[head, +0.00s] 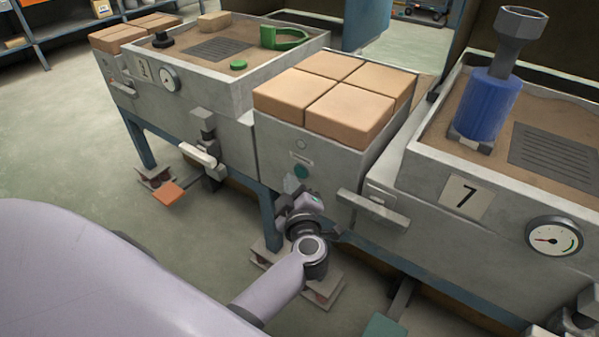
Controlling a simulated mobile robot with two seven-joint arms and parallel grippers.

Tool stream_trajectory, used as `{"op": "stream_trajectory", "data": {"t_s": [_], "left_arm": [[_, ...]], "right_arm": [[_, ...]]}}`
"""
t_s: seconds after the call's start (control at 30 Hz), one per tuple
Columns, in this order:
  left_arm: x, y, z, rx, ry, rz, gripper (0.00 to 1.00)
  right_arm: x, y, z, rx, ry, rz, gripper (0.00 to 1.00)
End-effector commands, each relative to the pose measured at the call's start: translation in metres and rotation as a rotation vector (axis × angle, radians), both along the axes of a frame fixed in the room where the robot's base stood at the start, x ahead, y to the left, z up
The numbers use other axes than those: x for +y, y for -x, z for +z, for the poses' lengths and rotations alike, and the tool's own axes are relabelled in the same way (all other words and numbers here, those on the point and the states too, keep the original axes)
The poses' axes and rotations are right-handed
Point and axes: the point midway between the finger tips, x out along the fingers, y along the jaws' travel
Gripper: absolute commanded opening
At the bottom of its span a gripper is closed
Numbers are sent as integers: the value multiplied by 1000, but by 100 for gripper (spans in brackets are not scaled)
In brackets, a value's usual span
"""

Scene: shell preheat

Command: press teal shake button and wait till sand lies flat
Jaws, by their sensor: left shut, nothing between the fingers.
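Brown sand (550,108) fills the bin marked 7, around a blue cylinder and a dark grille. Its visible surface looks mostly even. My right gripper is not in view.
Several tan blocks (337,98) sit on the cabinet top. A grey handle bar (373,207) sticks out to the right of my gripper. A blue cylinder (486,105) stands in bin 7, and a dial gauge (553,237) is on its front. An orange pedal (168,194) is at left.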

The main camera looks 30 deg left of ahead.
Motion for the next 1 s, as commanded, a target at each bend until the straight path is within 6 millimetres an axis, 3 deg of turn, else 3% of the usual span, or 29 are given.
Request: {"op": "stream_trajectory", "data": {"t_s": [1.0], "left_arm": [[-1, -11, 0, 0, 0, 0, 0]], "right_arm": [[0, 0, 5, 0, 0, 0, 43]]}}
